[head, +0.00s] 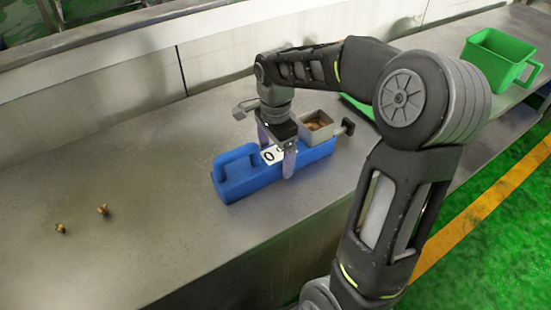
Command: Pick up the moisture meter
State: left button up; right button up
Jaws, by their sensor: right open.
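The moisture meter (232,186) is a blue box with a handle on its left end, a white display reading 0 and a grey sample cup (317,127) with brown bits at its right end. It lies on the metal counter. My right gripper (276,158) points down over the middle of the meter, its two fingers apart on either side of the body near the display. I cannot tell if the fingers touch it. The gripper and wrist hide part of the meter's top. My left gripper is not in view.
Two small brown pieces (103,210) lie on the counter at the left. A green scoop-like container (497,58) stands at the far right. Another green object (357,106) is partly hidden behind my arm. A low metal wall runs along the back. The counter's left part is mostly clear.

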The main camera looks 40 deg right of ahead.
jog(key=shift+c, duration=0.3)
grip_shut()
dwell(0.6)
